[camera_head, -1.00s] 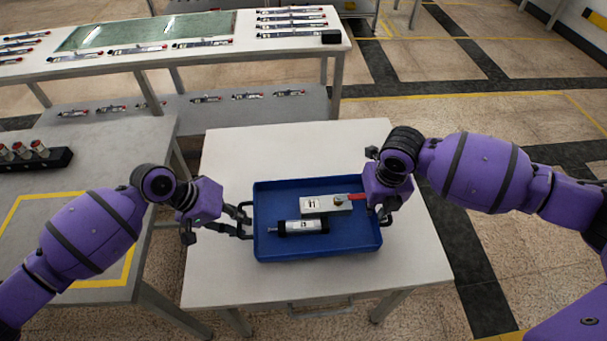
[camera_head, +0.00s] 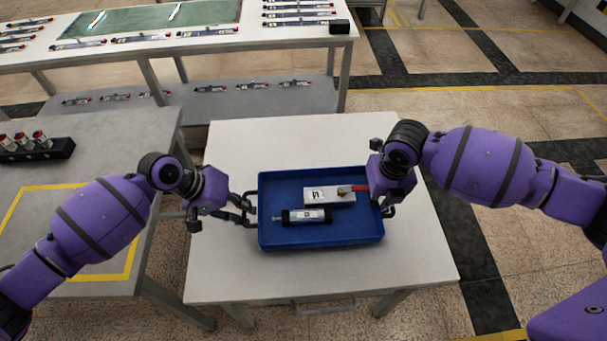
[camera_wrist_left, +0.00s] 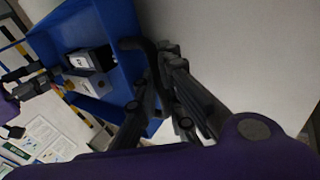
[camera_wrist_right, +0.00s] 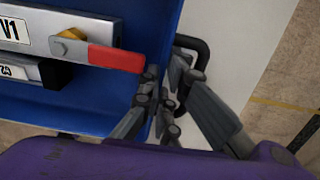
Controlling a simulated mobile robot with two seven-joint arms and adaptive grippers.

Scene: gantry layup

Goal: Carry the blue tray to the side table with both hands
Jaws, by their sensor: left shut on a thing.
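The blue tray (camera_head: 352,231) is over the white table (camera_head: 230,270); I cannot tell whether its base touches the tabletop. It holds a pale block with a red handle (camera_head: 328,195) and a black-and-white cylinder unit (camera_head: 304,216). My left gripper (camera_head: 249,209) is shut on the tray's black left handle, also seen in the left wrist view (camera_wrist_left: 148,50). My right gripper (camera_head: 387,207) is at the tray's right handle (camera_wrist_right: 203,55), its fingers close around the handle and tray wall. The right wrist view does not show clearly whether they are shut.
A grey table (camera_head: 95,205) with a yellow outlined square stands at the left, bearing a black rack (camera_head: 40,150) of red-topped cylinders. A long white bench (camera_head: 200,58) with several parts and a green panel stands behind. Open floor (camera_head: 520,240) lies to the right.

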